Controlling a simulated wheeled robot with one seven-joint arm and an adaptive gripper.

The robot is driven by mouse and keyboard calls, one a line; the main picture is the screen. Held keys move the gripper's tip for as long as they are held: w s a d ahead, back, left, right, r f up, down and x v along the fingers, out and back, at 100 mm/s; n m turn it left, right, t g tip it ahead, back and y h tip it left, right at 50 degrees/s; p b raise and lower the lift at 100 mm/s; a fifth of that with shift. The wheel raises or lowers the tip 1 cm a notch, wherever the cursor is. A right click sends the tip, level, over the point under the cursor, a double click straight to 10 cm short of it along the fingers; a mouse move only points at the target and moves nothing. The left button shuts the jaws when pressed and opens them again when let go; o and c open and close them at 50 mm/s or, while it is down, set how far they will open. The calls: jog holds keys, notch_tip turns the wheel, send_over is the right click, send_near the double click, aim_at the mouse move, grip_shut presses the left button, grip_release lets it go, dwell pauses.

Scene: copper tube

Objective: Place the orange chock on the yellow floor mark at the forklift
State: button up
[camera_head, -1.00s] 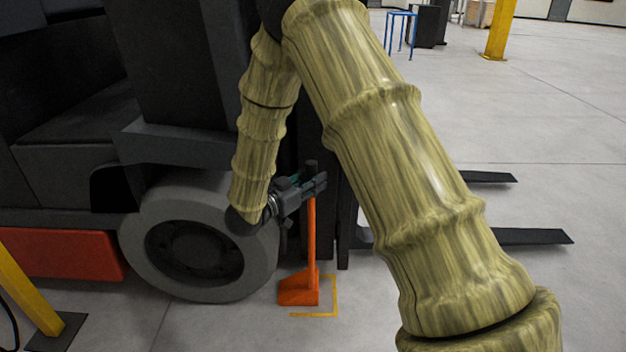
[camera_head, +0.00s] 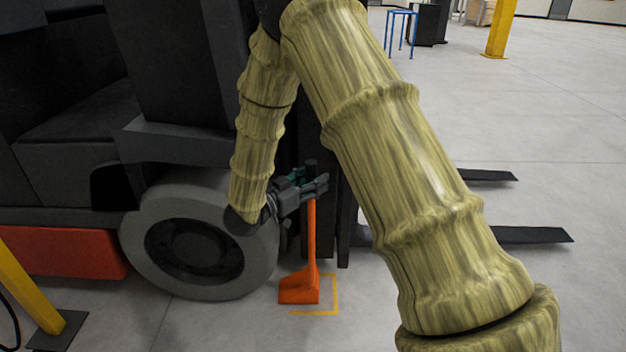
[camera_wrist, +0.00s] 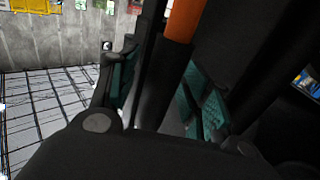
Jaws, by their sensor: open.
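The orange chock (camera_head: 299,287) rests on the floor beside the forklift's front wheel (camera_head: 200,245), with its tall orange handle standing upright. The yellow floor mark (camera_head: 336,295) shows as lines along the right and front of the chock; the rest of the mark is hidden. My gripper (camera_head: 318,186) is at the top of the handle. In the wrist view the handle's orange shaft (camera_wrist: 184,20) and dark grip stand between my open fingers (camera_wrist: 160,95), with teal pads on either side. Whether a pad touches it I cannot tell.
The dark forklift (camera_head: 170,75) fills the left and centre, its forks (camera_head: 515,235) reaching right at floor level. A yellow post (camera_head: 25,290) stands at the lower left. A blue stool (camera_head: 401,30) and another yellow post (camera_head: 500,28) are far back. Floor to the right is clear.

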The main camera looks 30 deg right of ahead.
jog(key=p+v, duration=0.4)
jog(key=v, duration=0.7)
jog(key=s+a+f+n+t+y, duration=0.15)
jog(key=s+f+n+y, duration=0.3)
jog(key=f, duration=0.85)
jog(key=s+f+n+t+y, duration=0.35)
jog(key=f+n+y, duration=0.2)
jog(key=f, duration=0.75)
jog(key=s+a+f+n+g+y, duration=0.1)
jog(key=s+f+g+y, duration=0.1)
jog(key=s, duration=0.8)
jog(key=s+a+f+n+g+y, duration=0.2)
jog(key=s+f+g+y, duration=0.1)
jog(key=s, duration=0.7)
jog(key=s+a+f+n+g+y, duration=0.2)
jog(key=s+f+g, duration=0.2)
jog(key=s, duration=0.6)
notch_tip(320, 180, down, 2)
jog(key=shift+s+f+y, duration=0.25)
jog(key=shift+s+y, duration=0.05)
jog(key=shift+y, duration=0.1)
notch_tip(320, 180, up, 40)
jog(key=p, duration=3.9)
jog(key=shift+f, duration=0.25)
